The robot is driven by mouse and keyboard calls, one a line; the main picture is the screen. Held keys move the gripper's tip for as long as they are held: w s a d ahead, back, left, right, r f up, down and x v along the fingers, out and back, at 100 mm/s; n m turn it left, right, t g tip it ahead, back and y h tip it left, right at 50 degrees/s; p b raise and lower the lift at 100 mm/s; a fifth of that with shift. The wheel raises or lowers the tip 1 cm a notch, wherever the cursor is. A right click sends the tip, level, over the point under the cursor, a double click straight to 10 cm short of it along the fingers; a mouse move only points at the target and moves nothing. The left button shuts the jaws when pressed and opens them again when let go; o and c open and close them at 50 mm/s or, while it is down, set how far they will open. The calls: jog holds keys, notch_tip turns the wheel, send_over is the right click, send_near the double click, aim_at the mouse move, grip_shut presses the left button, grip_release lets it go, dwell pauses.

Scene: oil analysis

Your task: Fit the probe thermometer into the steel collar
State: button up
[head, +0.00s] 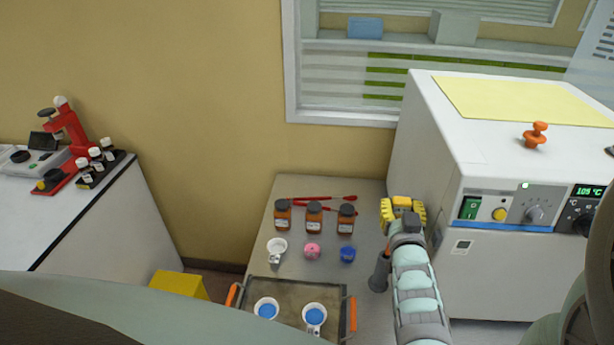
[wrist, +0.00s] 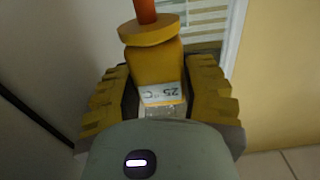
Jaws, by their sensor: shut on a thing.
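My gripper (head: 402,212), with ridged yellow fingers, is above the right side of the steel table, close to the left side of the white oven. In the wrist view its fingers (wrist: 158,98) are closed around the probe thermometer (wrist: 154,62). The thermometer has a yellow body, a round yellow flange, an orange-red part at the top edge and a small display reading 25 °C upside down. Its probe tip is not visible. I cannot make out the thermometer in the head view. I cannot pick out a steel collar in either view.
The table holds brown jars (head: 314,217), small cups, red tongs and a tray (head: 290,290) with two blue-filled cups. A red microscope (head: 70,135) stands far left.

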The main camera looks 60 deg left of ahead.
jog(key=shift+f+b, duration=4.75)
jog(key=shift+f, duration=0.95)
jog(key=o, duration=1.2)
jog(key=shift+s+a+r, duration=0.1)
jog(key=shift+r, duration=4.95)
